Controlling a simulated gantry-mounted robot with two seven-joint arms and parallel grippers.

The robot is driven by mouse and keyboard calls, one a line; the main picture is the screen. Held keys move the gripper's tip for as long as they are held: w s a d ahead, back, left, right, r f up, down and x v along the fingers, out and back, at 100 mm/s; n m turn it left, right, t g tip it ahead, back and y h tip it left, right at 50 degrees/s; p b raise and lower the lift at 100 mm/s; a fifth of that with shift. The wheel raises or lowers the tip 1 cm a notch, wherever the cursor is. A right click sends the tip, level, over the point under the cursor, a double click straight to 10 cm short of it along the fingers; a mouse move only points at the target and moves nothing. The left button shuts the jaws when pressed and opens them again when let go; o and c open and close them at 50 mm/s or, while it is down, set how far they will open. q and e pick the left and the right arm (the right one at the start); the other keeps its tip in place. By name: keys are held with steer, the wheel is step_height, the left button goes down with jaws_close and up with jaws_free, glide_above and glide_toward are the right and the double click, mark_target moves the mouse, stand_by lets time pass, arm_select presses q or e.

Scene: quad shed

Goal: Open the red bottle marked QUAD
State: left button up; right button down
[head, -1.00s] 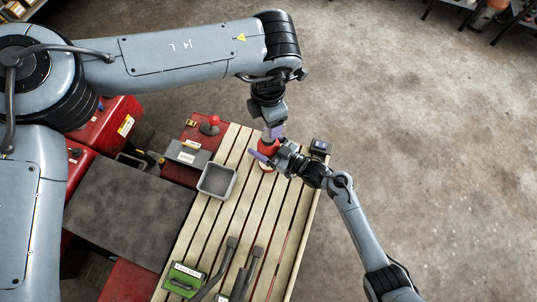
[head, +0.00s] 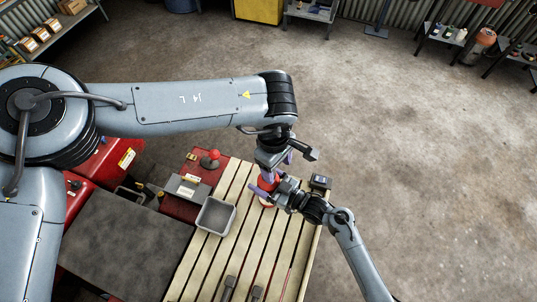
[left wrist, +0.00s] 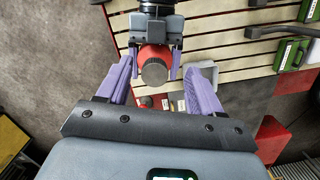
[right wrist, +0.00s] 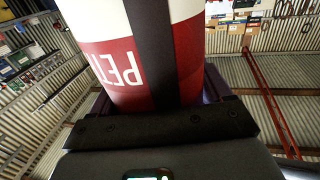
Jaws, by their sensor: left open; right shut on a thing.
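My right gripper (left wrist: 154,60) is shut around the bottle's body, one purple finger on each side. In the right wrist view the bottle (right wrist: 118,65) is close up, red and white, with part of a word reading "PET"; no QUAD mark shows. My left gripper (head: 283,162) is above the bottle, open and empty, its fingers spread wider than the cap and apart from it.
A grey tray (head: 214,216) stands on the slatted bench (head: 250,245) left of the bottle. A small dark box (head: 320,183) is at the bench's right edge. A red-knobbed thing (head: 209,160) and a grey box (head: 186,190) are at the left. Tools lie at the front.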

arm_select(q)
steer(key=m, duration=0.1)
steer(key=w+a+m, duration=0.1)
steer(key=m, duration=0.1)
steer(key=a+r+m+y, duration=0.1)
steer(key=shift+w+a+m+t, duration=0.15)
steer(key=shift+w+m+t, duration=0.15)
steer(key=shift+m+t, duration=0.1)
steer(key=shift+w, duration=0.15)
glide_above(269, 188)
steer(key=w, duration=0.3)
steer(key=shift+s+f, duration=0.1)
steer(key=shift+f, duration=3.55)
